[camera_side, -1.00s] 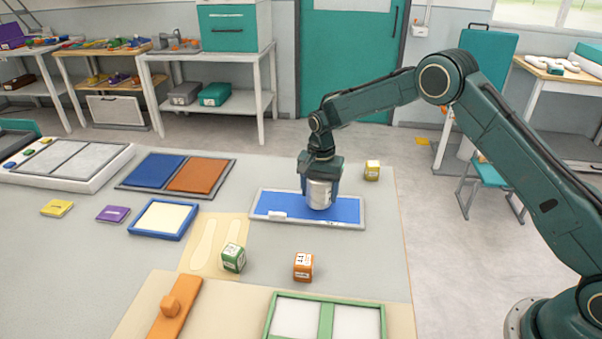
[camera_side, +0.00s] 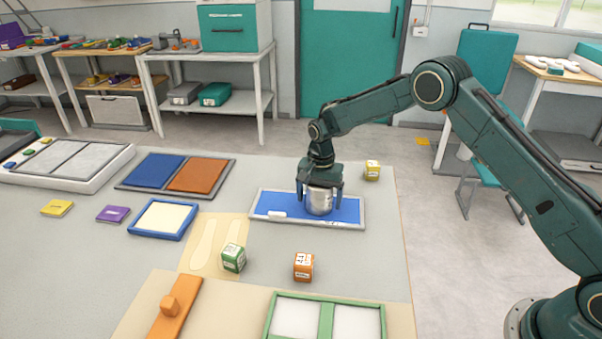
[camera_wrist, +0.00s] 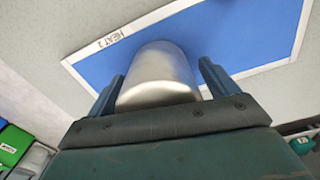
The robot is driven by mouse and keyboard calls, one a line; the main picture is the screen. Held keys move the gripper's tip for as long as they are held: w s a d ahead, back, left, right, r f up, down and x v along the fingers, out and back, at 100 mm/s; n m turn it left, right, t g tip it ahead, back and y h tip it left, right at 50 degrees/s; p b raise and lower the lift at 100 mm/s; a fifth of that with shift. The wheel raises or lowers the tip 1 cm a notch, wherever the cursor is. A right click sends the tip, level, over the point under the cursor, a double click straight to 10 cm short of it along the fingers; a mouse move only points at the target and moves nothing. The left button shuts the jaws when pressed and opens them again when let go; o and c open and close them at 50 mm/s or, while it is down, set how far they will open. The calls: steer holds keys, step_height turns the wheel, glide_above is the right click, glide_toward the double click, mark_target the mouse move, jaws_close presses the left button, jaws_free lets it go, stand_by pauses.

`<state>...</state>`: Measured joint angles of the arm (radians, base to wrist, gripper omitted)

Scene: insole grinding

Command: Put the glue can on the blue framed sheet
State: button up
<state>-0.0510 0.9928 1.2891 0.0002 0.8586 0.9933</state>
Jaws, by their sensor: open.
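The silver glue can (camera_side: 319,203) stands upright on the blue sheet with a pale frame (camera_side: 350,212). In the wrist view the can (camera_wrist: 158,75) is large between my fingers, and the blue sheet (camera_wrist: 235,35) lies behind it, with "HEAT 2" on its frame. My gripper (camera_side: 319,197) is open, with one finger on each side of the can. The wrist view shows my gripper (camera_wrist: 162,75) with a gap beside the can at the right finger; the left gap is narrow. The can's top is hidden by my gripper.
A yellow cube (camera_side: 372,170) is behind right; green (camera_side: 233,258) and orange (camera_side: 303,266) cubes are in front. A blue-framed cream pad (camera_side: 162,218) lies left. Grey table is free to the right.

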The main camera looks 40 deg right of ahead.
steer(key=shift+r, duration=0.15)
step_height(320, 180, up, 11)
steer(key=shift+r, duration=0.55)
stand_by(0.6)
steer(key=shift+s+r, duration=0.2)
steer(key=shift+r, duration=0.3)
steer(key=s+d+r+n+t, duration=0.25)
steer(key=s+r+n, duration=0.25)
steer(key=s+r, duration=1.25)
steer(key=s+f+n+t, duration=0.1)
steer(key=s+n+t, duration=0.2)
steer(key=s, duration=1.9)
steer(key=n, duration=0.2)
steer(key=shift+d+f+n, duration=0.2)
steer(key=shift+f+n, duration=0.2)
